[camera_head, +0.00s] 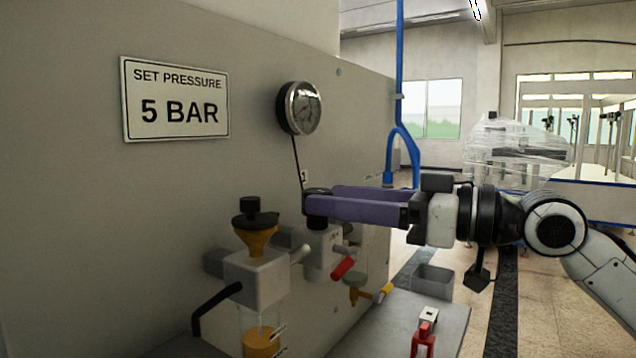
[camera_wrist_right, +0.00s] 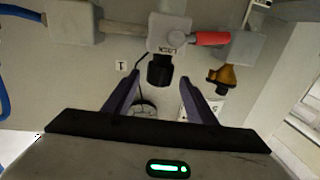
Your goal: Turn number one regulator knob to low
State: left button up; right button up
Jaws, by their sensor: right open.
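The number one regulator has a black knob (camera_head: 316,224), partly hidden by my fingers in the head view. Its grey block carries a red handle (camera_head: 342,268). In the wrist view the black knob (camera_wrist_right: 160,71) lies between the fingertips, with a small "1" label (camera_wrist_right: 121,66) beside it. My right gripper (camera_head: 319,198) comes in from the right with purple fingers spread on either side of the knob. In the wrist view a gap shows beside the knob, so the right gripper (camera_wrist_right: 160,76) is open. My left gripper is not in view.
A pressure gauge (camera_head: 303,108) and a "SET PRESSURE 5 BAR" sign (camera_head: 177,101) are on the panel. A blue pipe (camera_head: 399,70) runs behind. A grey bin (camera_head: 432,281) is lower right.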

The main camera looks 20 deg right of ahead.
jog(key=x, duration=0.2)
jog(key=shift+w+a+r, duration=0.1)
jog(key=shift+w+a, duration=0.1)
jog(key=shift+w+a+p, duration=0.25)
jog(key=shift+p, duration=0.05)
jog(key=shift+w+a, duration=0.1)
jog(key=shift+w, duration=0.05)
jog(key=c, duration=1)
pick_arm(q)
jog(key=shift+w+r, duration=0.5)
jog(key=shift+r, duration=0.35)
pick_arm(e)
jog(key=shift+c, duration=0.2)
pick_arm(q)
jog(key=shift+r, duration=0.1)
pick_arm(e)
jog(key=shift+f+g, duration=0.2)
jog(key=shift+g, duration=0.1)
